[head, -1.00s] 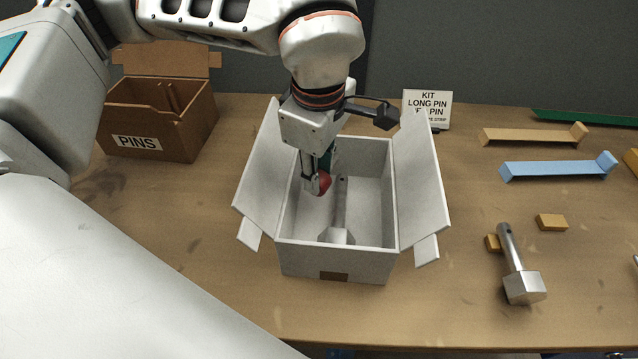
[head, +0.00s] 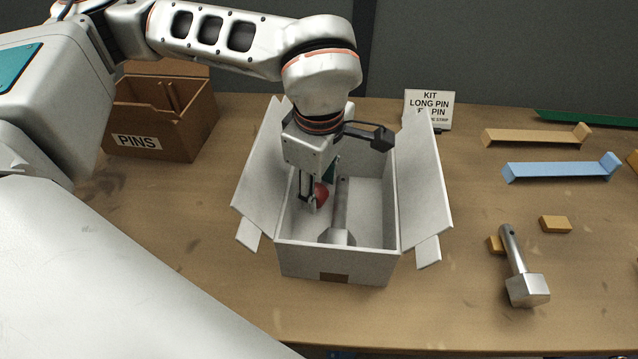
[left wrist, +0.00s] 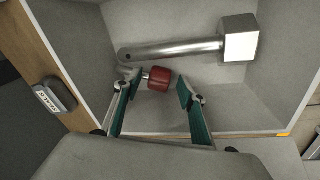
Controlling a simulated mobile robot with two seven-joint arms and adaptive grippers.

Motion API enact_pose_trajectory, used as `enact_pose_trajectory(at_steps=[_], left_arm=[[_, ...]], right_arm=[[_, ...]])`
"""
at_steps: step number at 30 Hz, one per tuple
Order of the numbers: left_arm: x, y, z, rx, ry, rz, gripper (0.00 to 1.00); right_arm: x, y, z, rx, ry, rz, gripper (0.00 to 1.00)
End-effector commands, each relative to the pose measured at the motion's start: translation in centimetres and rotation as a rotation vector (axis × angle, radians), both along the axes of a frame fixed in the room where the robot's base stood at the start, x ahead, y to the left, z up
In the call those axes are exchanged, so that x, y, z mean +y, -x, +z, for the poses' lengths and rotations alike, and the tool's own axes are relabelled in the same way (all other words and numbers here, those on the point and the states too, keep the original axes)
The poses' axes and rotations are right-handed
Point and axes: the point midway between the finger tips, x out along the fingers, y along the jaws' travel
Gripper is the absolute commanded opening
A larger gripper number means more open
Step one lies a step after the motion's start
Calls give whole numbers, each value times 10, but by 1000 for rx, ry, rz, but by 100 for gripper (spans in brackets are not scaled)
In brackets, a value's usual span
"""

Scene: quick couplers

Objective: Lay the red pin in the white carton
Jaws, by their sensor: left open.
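The white carton (head: 337,262) stands open on the table, its flaps spread. My left gripper (head: 312,203) reaches down inside its left part. The red pin (head: 322,194) is low in the carton at the fingers, partly hidden by them in the head view. In the left wrist view the red pin (left wrist: 159,78), with a red head and short metal shank, lies between the spread fingers of the left gripper (left wrist: 158,85). Its shank end is close to the left fingertip; I cannot tell if they touch. A long silver pin (left wrist: 180,49) lies beside it on the carton floor.
A brown box marked PINS (head: 180,140) stands back left. A kit sign (head: 428,108) stands behind the carton. A second silver pin (head: 521,270), a blue strip (head: 560,170), a tan strip (head: 535,137) and small yellow blocks (head: 555,224) lie to the right. The front table is clear.

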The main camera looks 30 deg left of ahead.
Motion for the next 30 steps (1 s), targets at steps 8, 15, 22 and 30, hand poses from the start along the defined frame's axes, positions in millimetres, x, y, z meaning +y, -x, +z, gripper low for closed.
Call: enact_pose_trajectory(at_steps=[8,15,22,30], left_arm=[[-3,3,31,-6,1,-2,41],[-6,9,81,-6,1,0,41],[-9,14,112,-3,1,0,41],[-9,16,120,0,0,0,41]], right_arm=[[0,-6,7,-11,-2,-1,40],[1,-10,13,-18,-8,-3,40],[3,-5,14,-10,-14,-1,40],[4,4,7,9,-15,-1,40]])
